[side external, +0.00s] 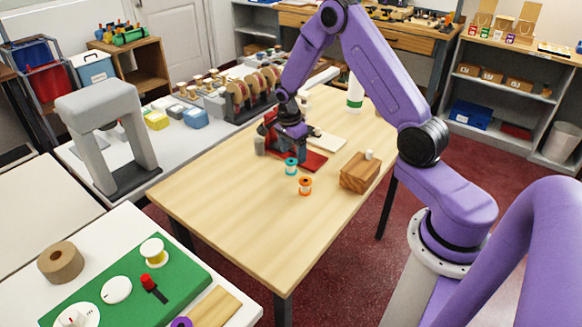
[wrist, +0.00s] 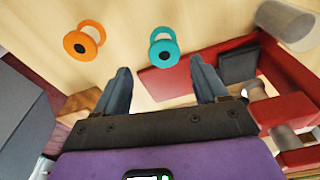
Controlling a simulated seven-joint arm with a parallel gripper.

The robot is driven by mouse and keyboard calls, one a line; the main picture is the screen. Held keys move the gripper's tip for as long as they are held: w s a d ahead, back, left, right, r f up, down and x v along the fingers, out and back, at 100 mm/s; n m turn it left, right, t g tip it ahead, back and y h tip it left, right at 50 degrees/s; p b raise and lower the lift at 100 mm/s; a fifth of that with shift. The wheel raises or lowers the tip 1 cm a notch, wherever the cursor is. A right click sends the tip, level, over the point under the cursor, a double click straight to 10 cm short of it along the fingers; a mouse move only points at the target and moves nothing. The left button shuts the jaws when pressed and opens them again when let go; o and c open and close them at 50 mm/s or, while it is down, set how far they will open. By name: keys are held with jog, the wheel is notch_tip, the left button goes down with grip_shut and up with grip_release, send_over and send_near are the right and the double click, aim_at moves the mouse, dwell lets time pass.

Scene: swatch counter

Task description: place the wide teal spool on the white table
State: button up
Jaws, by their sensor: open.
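The teal spool (side external: 291,166) stands on the light wood table (side external: 230,205), close to the red base of a device. In the wrist view the teal spool (wrist: 164,48) lies just beyond and between my open fingertips. My gripper (side external: 293,131) is above the red device, behind the teal spool in the side view; its fingers are hard to make out there. In the wrist view my gripper (wrist: 160,74) is open and empty. One white table (side external: 125,226) is at the front left. Another white-topped table (side external: 82,160) runs along the left behind.
An orange spool (side external: 305,186) stands near the teal one. The red device (side external: 312,160), a grey cylinder (side external: 260,146) and a wooden block (side external: 360,173) are nearby. A green mat (side external: 200,277) holds several items. A grey arch (side external: 100,110) stands at left. The wood table's front is clear.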

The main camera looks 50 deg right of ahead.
aim_at(291, 161)
jog(key=shift+w+f, duration=0.2)
jog(key=shift+f, duration=1.15)
jog(key=shift+w+f, duration=0.15)
jog(key=shift+f, duration=1.15)
jog(key=c, duration=1.2)
jog(key=shift+r, duration=0.1)
